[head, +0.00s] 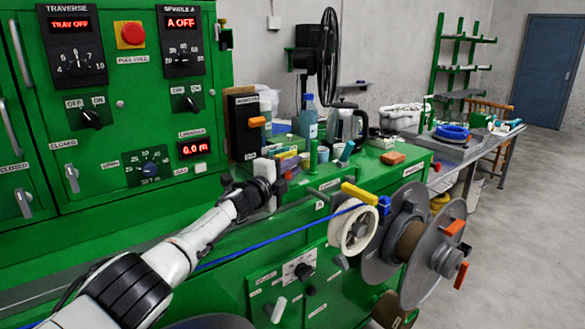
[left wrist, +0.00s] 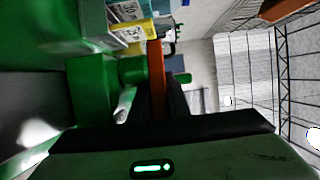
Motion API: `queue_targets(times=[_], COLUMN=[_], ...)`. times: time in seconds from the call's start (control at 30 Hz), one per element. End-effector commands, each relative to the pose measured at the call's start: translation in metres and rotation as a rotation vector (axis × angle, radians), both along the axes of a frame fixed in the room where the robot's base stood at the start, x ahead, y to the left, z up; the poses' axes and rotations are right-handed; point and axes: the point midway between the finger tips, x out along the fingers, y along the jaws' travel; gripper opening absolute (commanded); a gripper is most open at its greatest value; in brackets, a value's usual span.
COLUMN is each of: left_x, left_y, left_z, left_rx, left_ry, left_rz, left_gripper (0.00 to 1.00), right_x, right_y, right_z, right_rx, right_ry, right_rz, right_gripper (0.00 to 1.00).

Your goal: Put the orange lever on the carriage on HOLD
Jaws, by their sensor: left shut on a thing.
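The orange lever (left wrist: 156,78) shows in the left wrist view as an upright orange-red bar beside a green block with a round green boss (left wrist: 130,70). My left gripper (left wrist: 167,98) is shut on the lever, its dark fingers around the lower part. In the head view my left gripper (head: 279,186) reaches in at the middle, in front of the green machine, and largely hides the lever and carriage. I cannot read a HOLD mark or tell the lever's setting. My right gripper is not in view.
A blue cable (head: 275,238) runs below my left arm to a white pulley (head: 352,230), beside a large grey reel (head: 410,245). A green control cabinet (head: 130,110) stands on the left. Bottles and boxes crowd the machine top behind the gripper. Floor at right is free.

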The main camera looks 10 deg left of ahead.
Motion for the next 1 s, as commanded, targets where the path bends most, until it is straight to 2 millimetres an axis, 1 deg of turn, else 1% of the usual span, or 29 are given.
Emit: queue_targets(times=[0.03, 0.17, 0.2, 0.27, 0.3, 0.77, 1.0], left_x=[-0.001, -0.001, -0.001, -0.001, -0.001, -0.001, -0.01], left_y=[-0.006, -0.006, -0.006, -0.005, -0.005, 0.003, 0.011], left_z=[0.003, 0.003, 0.003, 0.003, 0.003, 0.003, 0.005], left_rx=[-0.002, -0.002, -0.002, -0.003, -0.002, 0.001, 0.004], left_ry=[-0.005, -0.006, -0.006, -0.005, -0.005, -0.003, -0.005], left_rz=[-0.01, -0.01, -0.009, -0.009, -0.008, 0.002, 0.006], left_gripper=[0.0, 0.0, 0.17, 0.27, 0.34, 0.34, 0.34], right_x=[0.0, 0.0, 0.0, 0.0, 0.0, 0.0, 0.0], right_y=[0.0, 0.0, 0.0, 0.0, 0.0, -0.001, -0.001], right_z=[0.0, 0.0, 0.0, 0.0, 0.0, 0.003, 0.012], right_rx=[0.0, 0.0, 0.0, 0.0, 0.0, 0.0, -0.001], right_ry=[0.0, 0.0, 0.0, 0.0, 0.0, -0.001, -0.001], right_rz=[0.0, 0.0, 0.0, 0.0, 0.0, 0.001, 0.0], right_gripper=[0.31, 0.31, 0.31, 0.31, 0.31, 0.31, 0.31])
